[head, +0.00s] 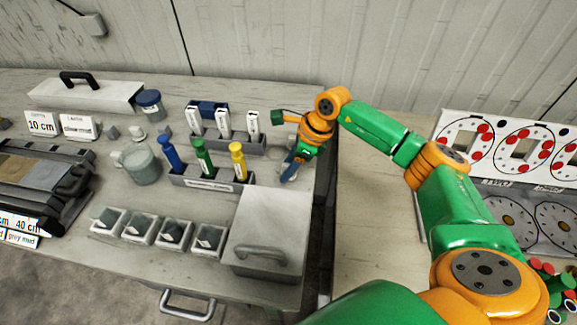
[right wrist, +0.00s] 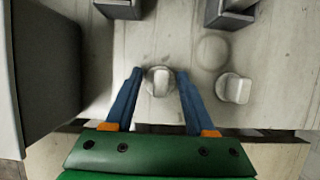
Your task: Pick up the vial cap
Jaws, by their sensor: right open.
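My right gripper (head: 288,172) points down at the bench, beside the right end of the rack of coloured-top tubes. In the right wrist view my right gripper (right wrist: 158,92) is open, with one blue finger on each side of a small pale cap-like piece (right wrist: 159,80). I take this piece for the vial cap; clear gaps show between it and the fingers. A second similar pale piece (right wrist: 233,88) lies to its right, outside the fingers. In the head view the gripper hides most of this spot. My left gripper is not in view.
The tube rack (head: 207,183) stands left of the gripper and a lidded grey box (head: 270,235) in front. Dark blocks (right wrist: 232,14) edge the top of the wrist view. The bench edge is close by on the right. A dial panel (head: 500,205) stands further right.

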